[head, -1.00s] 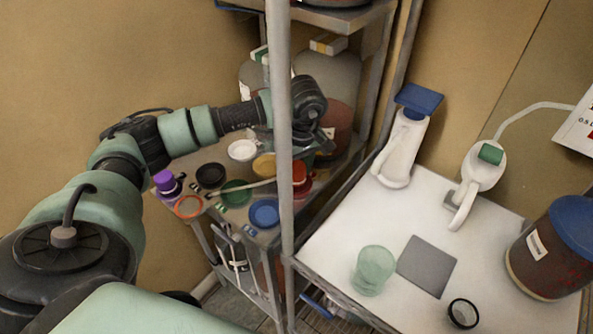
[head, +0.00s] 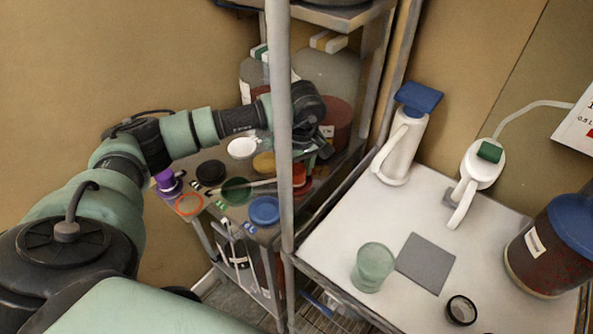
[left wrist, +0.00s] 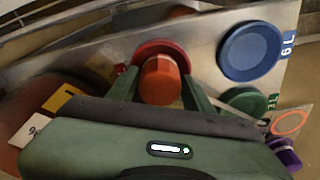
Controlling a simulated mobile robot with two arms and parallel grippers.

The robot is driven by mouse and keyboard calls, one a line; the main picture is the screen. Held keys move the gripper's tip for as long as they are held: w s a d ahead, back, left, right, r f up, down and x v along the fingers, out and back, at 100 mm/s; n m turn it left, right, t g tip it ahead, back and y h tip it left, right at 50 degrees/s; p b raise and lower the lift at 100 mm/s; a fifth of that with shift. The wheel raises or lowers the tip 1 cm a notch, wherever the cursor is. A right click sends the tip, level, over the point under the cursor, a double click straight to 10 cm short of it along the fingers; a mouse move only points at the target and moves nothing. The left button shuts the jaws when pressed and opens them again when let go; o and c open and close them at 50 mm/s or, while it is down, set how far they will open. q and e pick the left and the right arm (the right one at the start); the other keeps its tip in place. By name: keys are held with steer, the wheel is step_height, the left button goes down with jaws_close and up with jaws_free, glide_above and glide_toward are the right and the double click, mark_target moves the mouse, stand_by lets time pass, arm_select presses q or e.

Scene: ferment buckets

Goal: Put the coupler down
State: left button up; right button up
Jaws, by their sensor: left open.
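The coupler appears to be the red piece, an orange-red cylinder on a red round base (left wrist: 160,80), in the left wrist view. It stands on the grey metal shelf, and it also shows as a red piece in the head view (head: 300,177), partly behind the rack post. My left gripper (left wrist: 160,92) is open, with one green finger on each side of the cylinder. Whether the fingers touch it cannot be told. In the head view my left gripper (head: 313,152) is partly hidden by the post. My right gripper is not in view.
Around it on the shelf are blue (head: 264,211), green (head: 236,192), yellow (head: 264,164), white (head: 242,148) and black (head: 210,173) discs. A rack post (head: 282,130) stands close to my arm. Large jars (head: 335,120) stand behind. The white table (head: 330,225) is right.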

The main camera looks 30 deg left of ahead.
mark_target(300, 173)
arm_select(q)
steer(key=r+b, duration=0.1)
steer(key=r, duration=0.2)
steer(key=d+r+b, duration=0.1)
steer(key=r, duration=0.3)
steer(key=r+b, duration=0.1)
steer(key=r, duration=0.2)
steer(key=shift+s+d+r, duration=0.25)
steer(key=shift+s+r, duration=0.05)
steer(key=shift+r, duration=0.05)
steer(key=shift+s+d+r, duration=0.1)
steer(key=shift+r, duration=0.5)
